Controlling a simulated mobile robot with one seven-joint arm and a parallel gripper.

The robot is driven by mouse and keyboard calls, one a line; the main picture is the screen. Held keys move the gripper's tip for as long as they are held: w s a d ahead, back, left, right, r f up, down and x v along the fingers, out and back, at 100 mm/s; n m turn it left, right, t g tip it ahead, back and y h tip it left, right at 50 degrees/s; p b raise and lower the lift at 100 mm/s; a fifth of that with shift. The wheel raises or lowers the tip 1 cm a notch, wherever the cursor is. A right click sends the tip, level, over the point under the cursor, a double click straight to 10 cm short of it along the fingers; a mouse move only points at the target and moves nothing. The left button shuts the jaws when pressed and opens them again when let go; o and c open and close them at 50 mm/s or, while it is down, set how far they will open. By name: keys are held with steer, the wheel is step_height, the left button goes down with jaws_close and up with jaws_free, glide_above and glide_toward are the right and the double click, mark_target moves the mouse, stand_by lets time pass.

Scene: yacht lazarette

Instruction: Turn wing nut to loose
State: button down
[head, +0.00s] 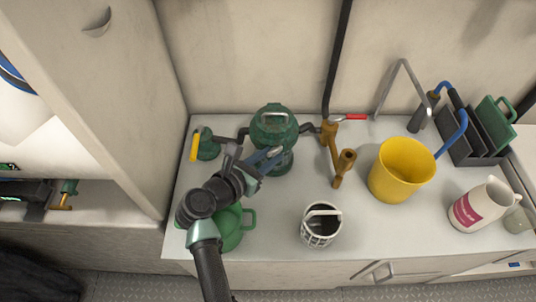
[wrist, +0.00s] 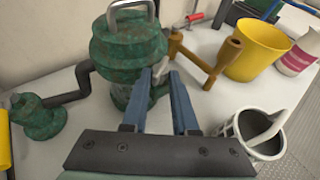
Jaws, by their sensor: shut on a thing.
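A mottled green strainer housing (head: 272,122) with a pale handle on its lid stands at the back of the white counter, and it fills the upper left of the wrist view (wrist: 125,45). My gripper (head: 275,153) reaches the front of the housing from the lower left. In the wrist view its two blue fingers (wrist: 160,75) sit either side of a small grey piece (wrist: 161,80), which appears to be the wing nut. The fingers are shut on it. Its wings are mostly hidden between the fingers, so its turn angle cannot be told.
A brown pipe valve (head: 337,155) and a red-handled lever (head: 350,117) are right of the housing. A white basket (head: 321,230), yellow bucket (head: 402,172) and white jug (head: 478,208) stand on the counter (head: 270,225). A green can (head: 232,228) is partly behind my arm.

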steer(key=shift+r+p, duration=0.1)
steer(key=shift+p, duration=0.2)
steer(key=n+y+p, duration=0.1)
steer(key=n+t+y+p, duration=0.1)
steer(key=p, duration=0.1)
steer(key=shift+s+d+r, duration=0.2)
steer(key=shift+d, duration=0.05)
steer(key=n+y+p, duration=0.1)
steer(key=p, duration=0.2)
steer(key=n+t+y+p, duration=0.1)
steer(key=n+y+p, duration=0.1)
steer(key=p, duration=0.2)
steer(key=shift+s+d+r, duration=0.1)
steer(key=shift+d+r, duration=0.1)
steer(key=shift+d, duration=0.2)
steer(key=n+y+p, duration=0.1)
steer(key=p, duration=0.1)
steer(key=n+y+p, duration=0.1)
steer(key=p, duration=0.2)
steer(key=shift+d+t+y+p, duration=0.3)
steer(key=shift+d+f+n+y+p, duration=0.1)
steer(key=shift+d+n+y+p, duration=0.1)
steer(key=shift+n+y+p, duration=0.75)
steer(key=shift+w+d+f+n+g+y, duration=0.15)
steer(key=shift+n+g+y, duration=0.1)
steer(key=shift+n+y, duration=0.75)
steer(key=shift+w+d+f+n+g+y, duration=0.15)
steer(key=shift+n+g+y, duration=0.1)
steer(key=shift+n+y, duration=0.65)
steer(key=shift+y, duration=0.35)
